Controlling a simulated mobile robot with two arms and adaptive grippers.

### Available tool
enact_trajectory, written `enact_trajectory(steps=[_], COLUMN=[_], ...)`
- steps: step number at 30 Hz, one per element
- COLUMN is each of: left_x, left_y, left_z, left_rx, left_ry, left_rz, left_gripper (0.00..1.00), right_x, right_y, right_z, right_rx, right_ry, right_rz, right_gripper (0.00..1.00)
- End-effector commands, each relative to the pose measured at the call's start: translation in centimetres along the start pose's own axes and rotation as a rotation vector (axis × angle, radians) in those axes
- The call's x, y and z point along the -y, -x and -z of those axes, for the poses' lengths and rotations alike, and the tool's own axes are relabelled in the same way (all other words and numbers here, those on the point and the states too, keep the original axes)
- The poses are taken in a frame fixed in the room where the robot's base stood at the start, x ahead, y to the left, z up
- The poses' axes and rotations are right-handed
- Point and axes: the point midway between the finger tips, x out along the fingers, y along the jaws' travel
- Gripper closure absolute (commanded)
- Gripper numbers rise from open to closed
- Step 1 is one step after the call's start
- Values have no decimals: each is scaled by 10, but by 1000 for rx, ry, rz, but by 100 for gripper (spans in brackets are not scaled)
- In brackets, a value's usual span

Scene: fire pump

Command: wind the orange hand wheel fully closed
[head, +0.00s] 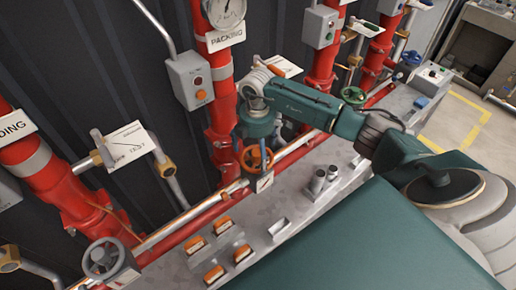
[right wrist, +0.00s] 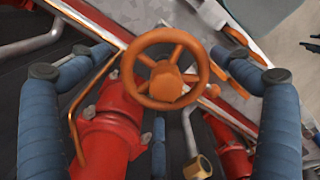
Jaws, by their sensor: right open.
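The orange hand wheel (head: 243,160) stands on the red pipework in the middle of the head view. In the right wrist view the orange hand wheel (right wrist: 166,82) is near the centre, with its spoked face towards the camera. My right gripper (head: 254,138) is over the wheel in the head view and hides part of it. In the right wrist view my right gripper (right wrist: 160,65) is open. Its blue padded fingers are spread to both sides of the wheel, with gaps to the rim. My left gripper is not in view.
A grey hand wheel (head: 101,258) is at the lower left. A grey button box (head: 190,80) is on the red pipe behind. The grey bench (head: 295,205) carries orange switches (head: 214,275) and two short metal cylinders (head: 318,181). A green hand wheel (head: 353,96) is further right.

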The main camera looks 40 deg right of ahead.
Motion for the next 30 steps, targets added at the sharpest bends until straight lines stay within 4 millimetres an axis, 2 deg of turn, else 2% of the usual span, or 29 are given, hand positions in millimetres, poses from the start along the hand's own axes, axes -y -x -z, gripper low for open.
enact_trajectory(steps=[4,15,22,30], left_x=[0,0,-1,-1], left_y=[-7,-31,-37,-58], left_z=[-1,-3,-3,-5], left_rx=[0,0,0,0], left_ry=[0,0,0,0], left_rz=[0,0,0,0], left_gripper=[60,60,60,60], right_x=[-1,-2,-1,0], right_y=[-1,-1,-1,-2], right_z=[0,4,5,8], right_rx=[1,1,0,2], right_ry=[108,648,795,1218], right_rz=[-3,-3,-3,-3], right_gripper=[0,0,0,0])
